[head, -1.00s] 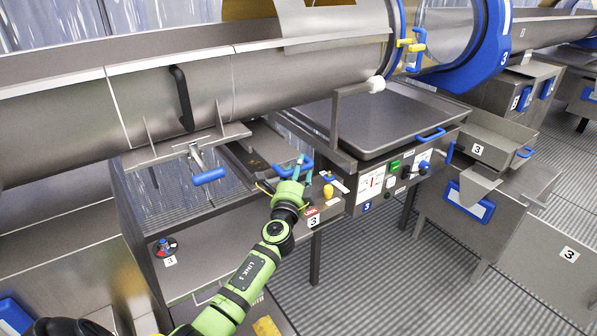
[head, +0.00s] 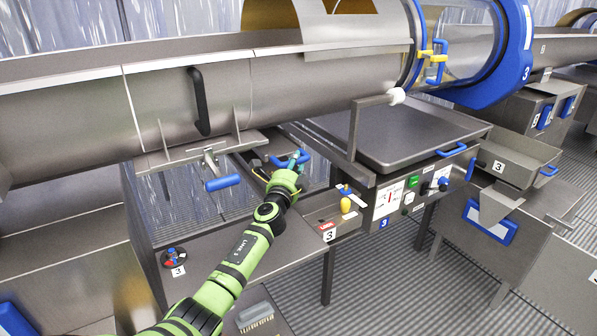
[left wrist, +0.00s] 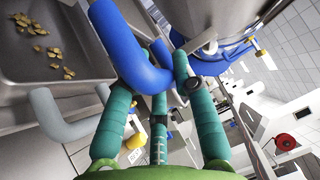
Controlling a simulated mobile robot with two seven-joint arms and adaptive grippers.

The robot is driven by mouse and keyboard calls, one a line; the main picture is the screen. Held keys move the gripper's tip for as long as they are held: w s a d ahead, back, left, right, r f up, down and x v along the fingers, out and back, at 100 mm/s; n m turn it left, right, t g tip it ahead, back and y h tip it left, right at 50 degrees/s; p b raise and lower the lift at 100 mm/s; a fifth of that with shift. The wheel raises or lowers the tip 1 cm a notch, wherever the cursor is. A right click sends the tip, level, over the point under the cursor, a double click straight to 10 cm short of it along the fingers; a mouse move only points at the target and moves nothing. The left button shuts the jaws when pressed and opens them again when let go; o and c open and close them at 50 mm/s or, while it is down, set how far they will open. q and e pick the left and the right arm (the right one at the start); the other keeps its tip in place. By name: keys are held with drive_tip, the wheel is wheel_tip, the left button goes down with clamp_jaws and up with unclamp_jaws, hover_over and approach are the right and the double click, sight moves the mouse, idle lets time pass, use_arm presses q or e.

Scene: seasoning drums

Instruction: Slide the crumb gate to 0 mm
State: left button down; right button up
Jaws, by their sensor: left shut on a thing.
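The crumb gate's blue handle (head: 306,158) is under the drum, left of the control box. My left gripper (head: 296,163) is at this handle, with its green arm reaching up from below. In the left wrist view the teal fingers (left wrist: 160,85) are shut around the blue handle (left wrist: 128,48). The gate plate is mostly hidden behind the gripper and under the drum, and I cannot read any scale on it. My right gripper is not in view.
A blue-handled lever (head: 222,183) hangs just left of the gripper. The control box (head: 388,205) with a yellow knob (head: 345,205) beside it stands to the right. The drum (head: 200,100) runs overhead. Yellow crumbs (left wrist: 40,35) lie in a metal tray.

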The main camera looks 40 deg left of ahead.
use_arm(q)
drive_tip(key=shift+a+r, duration=0.2)
drive_tip(key=shift+r, duration=0.05)
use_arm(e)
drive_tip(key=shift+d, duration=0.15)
use_arm(q)
drive_tip(key=c, duration=1.2)
unclamp_jaws()
drive_tip(key=shift+o, duration=1)
drive_tip(key=shift+a, duration=0.1)
drive_tip(key=shift+f, duration=0.2)
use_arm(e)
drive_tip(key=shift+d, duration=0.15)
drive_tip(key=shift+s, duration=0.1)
use_arm(q)
drive_tip(key=v, duration=0.7)
drive_tip(key=shift+s, duration=0.15)
drive_tip(key=shift+d+f, duration=0.1)
drive_tip(key=shift+d, duration=0.1)
